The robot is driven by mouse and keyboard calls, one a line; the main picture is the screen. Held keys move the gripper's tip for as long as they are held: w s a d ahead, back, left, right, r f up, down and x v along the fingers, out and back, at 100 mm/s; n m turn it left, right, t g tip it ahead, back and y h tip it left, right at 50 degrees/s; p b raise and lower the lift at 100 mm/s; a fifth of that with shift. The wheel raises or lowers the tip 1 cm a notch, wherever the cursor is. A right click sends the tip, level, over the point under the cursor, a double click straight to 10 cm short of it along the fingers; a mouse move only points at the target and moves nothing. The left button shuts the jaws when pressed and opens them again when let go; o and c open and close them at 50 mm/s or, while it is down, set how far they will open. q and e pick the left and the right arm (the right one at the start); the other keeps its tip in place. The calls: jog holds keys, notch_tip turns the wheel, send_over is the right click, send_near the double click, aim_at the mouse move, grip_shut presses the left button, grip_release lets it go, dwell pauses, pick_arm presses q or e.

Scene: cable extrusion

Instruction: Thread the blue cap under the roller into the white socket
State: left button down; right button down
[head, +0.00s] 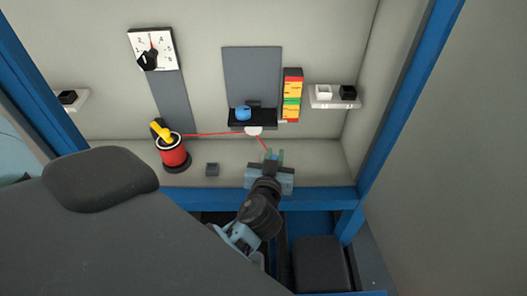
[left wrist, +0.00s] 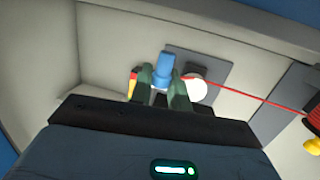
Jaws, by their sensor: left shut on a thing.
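My left gripper (head: 271,155) is in front of the grey panel, below and right of the white roller (head: 254,131). In the left wrist view, the green fingers (left wrist: 164,88) are shut on the blue cap (left wrist: 162,66), which sticks out beyond the fingertips. The red cable (head: 215,135) runs from the red spool (head: 174,153) to the roller, then down to my left gripper. The roller also shows in the left wrist view (left wrist: 196,89), just right of the fingers. A white socket (head: 323,91) sits on the right wall shelf, up and right of the gripper. My right gripper is not in view.
A black ledge (head: 267,119) with a blue cylinder (head: 243,113) is above the roller. A coloured stack (head: 291,95) stands between it and the right shelf, where a black socket (head: 347,92) adjoins.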

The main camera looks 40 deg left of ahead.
pick_arm(q)
jog(key=shift+w+d, duration=0.75)
jog(key=shift+d, duration=0.3)
